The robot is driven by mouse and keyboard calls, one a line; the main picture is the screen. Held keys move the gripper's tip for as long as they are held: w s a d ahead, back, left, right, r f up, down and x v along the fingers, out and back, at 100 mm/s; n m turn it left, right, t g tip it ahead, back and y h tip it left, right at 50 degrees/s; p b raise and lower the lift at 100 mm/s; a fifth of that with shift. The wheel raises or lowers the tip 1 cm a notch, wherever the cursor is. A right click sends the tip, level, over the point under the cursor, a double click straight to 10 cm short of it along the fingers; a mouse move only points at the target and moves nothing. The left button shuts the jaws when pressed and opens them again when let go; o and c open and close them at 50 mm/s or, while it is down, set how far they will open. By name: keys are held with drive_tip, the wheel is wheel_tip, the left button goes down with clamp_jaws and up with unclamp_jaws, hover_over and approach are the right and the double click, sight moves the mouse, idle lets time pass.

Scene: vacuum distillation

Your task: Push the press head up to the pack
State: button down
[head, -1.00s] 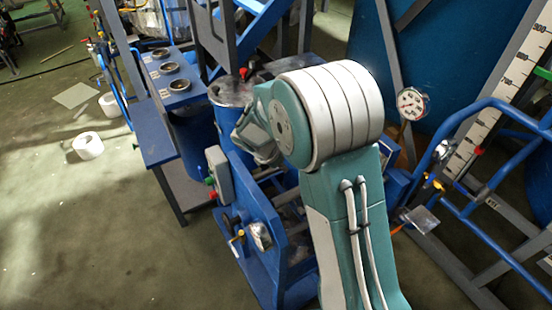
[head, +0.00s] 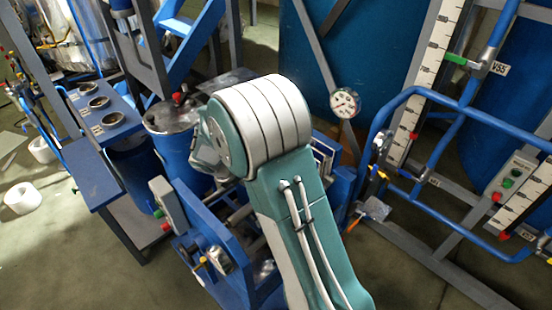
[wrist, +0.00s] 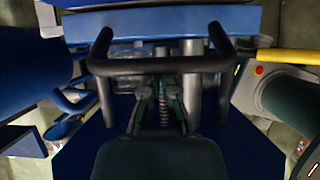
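The blue press frame (head: 222,262) stands low in the middle of the head view, partly behind my arm. In the wrist view, a dark crossbar (wrist: 160,64) with two bent ends spans the picture. Steel cylinders (wrist: 192,85) show behind it, and a blue panel (wrist: 180,22) runs along the top. My gripper (wrist: 160,95) reaches up to the bar from the bottom centre. Its two finger links stand apart with a spring between them, but the tips are lost in shadow at the bar. I cannot tell press head from pack; my arm hides my gripper in the head view.
A blue drum (head: 172,128) and a blue bench (head: 92,178) with round openings stand left of the press. A dial gauge (head: 345,103) is behind. A blue tubular rail (head: 455,225) and scale panels are at right. In the wrist view, a yellow bar (wrist: 290,57) sits at right.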

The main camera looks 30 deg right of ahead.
drive_tip(key=shift+w+d+r, duration=0.65)
drive_tip(key=shift+d, duration=1.25)
drive_tip(key=shift+w+d+r, duration=0.7)
drive_tip(key=shift+d, duration=1.25)
drive_tip(key=shift+w+d+r, duration=0.65)
drive_tip(key=shift+d, duration=1.25)
drive_tip(key=r, duration=0.5)
drive_tip(key=shift+s+a, duration=0.25)
drive_tip(key=shift+a, duration=0.15)
drive_tip(key=shift+r, duration=0.1)
drive_tip(key=s+a+r+m+t+y, duration=0.2)
drive_tip(key=s+a+r+m, duration=0.4)
drive_tip(key=s+r+m, duration=0.55)
drive_tip(key=s+a+r+m+t+y, duration=0.1)
drive_tip(key=s+a+m, duration=0.2)
drive_tip(key=s, duration=0.6)
drive_tip(key=s+a+r+m+y, duration=0.1)
drive_tip(key=s+a+m+y, duration=0.1)
drive_tip(key=s+a+m, duration=0.2)
drive_tip(key=s+m, duration=0.3)
drive_tip(key=s, duration=0.3)
drive_tip(key=shift+s+a+t+y, duration=0.15)
drive_tip(key=shift+a+t+y, duration=0.15)
drive_tip(key=shift+t, duration=0.1)
